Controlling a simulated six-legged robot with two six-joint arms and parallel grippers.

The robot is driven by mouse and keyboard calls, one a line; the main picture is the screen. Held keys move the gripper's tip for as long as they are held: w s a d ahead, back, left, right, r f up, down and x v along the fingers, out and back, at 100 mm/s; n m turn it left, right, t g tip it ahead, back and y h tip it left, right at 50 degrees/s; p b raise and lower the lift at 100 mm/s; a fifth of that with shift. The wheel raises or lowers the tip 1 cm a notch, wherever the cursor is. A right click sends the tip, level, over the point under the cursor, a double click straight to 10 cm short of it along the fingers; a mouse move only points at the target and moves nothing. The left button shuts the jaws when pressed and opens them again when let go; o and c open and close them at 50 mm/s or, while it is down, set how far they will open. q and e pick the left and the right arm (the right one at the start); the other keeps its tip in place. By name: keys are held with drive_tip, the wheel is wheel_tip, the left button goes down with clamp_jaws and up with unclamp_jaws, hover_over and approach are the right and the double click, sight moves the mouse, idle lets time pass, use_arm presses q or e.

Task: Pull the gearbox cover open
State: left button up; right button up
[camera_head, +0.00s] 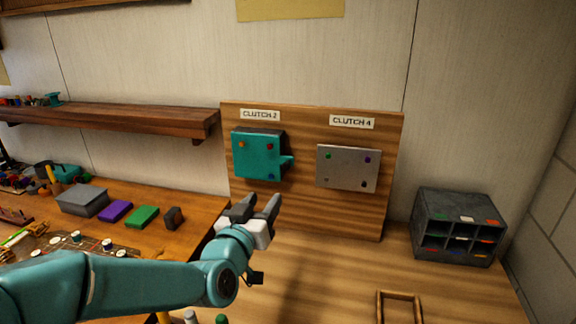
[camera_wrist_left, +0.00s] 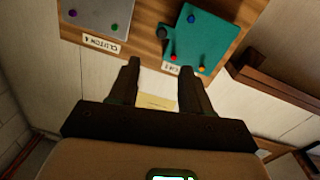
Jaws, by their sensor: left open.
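The teal gearbox cover (camera_head: 258,158) hangs on the wooden board under the "CLUTCH 2" label, with coloured dots near its corners and a small teal tab (camera_head: 287,161) on its right side. It looks closed against the board. A grey plate (camera_head: 347,168) with coloured dots sits to its right under "CLUTCH 4". My left gripper (camera_head: 262,206) is open and empty, below and in front of the teal cover, apart from it. In the left wrist view, which is upside down, its fingers (camera_wrist_left: 160,66) point toward the board, with the teal cover (camera_wrist_left: 200,43) beyond them. My right gripper is not in view.
The wooden board (camera_head: 305,180) stands against the wall behind the bench. A dark organiser (camera_head: 459,205) stands at the right. A shelf (camera_head: 120,118) juts out at the left. Grey, purple and green boxes lie on the left bench. A wooden frame (camera_head: 400,296) is at the front right.

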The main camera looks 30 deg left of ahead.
sight(285, 167)
use_arm(q)
drive_tip(key=w+a+p, duration=0.1)
drive_tip(key=w, duration=0.3)
drive_tip(key=w+a+p, duration=0.1)
drive_tip(key=w+p, duration=0.1)
drive_tip(key=w, duration=0.3)
drive_tip(key=w+a+p, duration=0.1)
drive_tip(key=w+p, duration=0.1)
drive_tip(key=w, duration=0.3)
drive_tip(key=shift+r, duration=0.15)
drive_tip(key=shift+w+f, duration=0.2)
drive_tip(key=shift+w, duration=0.45)
drive_tip(key=shift+a, duration=0.1)
drive_tip(key=shift+s, duration=0.15)
drive_tip(key=shift+r, duration=0.1)
clamp_jaws()
